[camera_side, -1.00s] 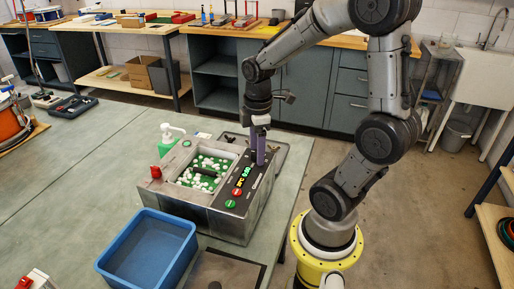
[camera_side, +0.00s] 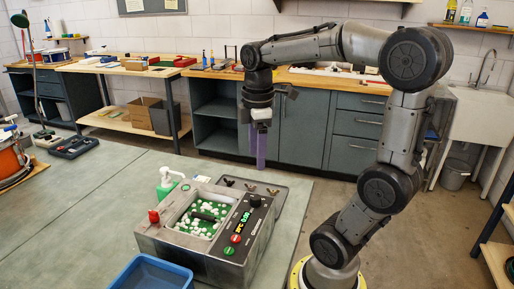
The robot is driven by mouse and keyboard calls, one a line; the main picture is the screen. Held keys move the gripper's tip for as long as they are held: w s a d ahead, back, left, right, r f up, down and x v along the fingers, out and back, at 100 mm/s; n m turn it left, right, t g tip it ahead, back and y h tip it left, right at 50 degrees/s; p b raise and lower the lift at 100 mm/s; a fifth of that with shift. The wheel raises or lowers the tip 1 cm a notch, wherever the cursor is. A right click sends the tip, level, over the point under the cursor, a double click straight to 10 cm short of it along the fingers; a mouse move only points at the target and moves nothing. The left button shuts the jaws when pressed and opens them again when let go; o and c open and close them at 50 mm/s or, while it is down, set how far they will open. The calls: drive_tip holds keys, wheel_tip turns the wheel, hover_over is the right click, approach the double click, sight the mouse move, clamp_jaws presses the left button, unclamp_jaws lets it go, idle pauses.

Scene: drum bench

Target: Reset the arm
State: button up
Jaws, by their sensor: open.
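My gripper (camera_side: 257,152) hangs pointing down from the raised arm, with its purple fingers in front of the grey cabinets in the picture. It is open, and nothing shows between the fingers; the gap is too small to make out. It is clear above the drum machine (camera_side: 190,245), a grey metal box on the bench. The machine's tub holds white pieces on a green bed. Its right panel has a black knob (camera_side: 255,201), a lit display (camera_side: 243,221), a red button (camera_side: 235,239) and a green button (camera_side: 229,251).
A blue bin (camera_side: 152,272) stands in front of the machine, cut by the picture's lower edge. A green bottle with a white pump (camera_side: 167,186) stands behind the machine's left side. Cabinets (camera_side: 300,125) line the back wall.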

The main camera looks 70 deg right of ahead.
drive_tip(key=shift+r, duration=0.55)
drive_tip(key=shift+a, duration=0.1)
drive_tip(key=s+a+f+m+t, duration=0.2)
drive_tip(key=a+m, duration=0.1)
drive_tip(key=a, duration=0.2)
drive_tip(key=s+a+f+m+t, duration=0.2)
drive_tip(key=s+a+m+t, duration=0.1)
drive_tip(key=a, duration=0.3)
drive_tip(key=shift+a+m, duration=0.25)
drive_tip(key=shift+m, duration=0.25)
idle(1.2)
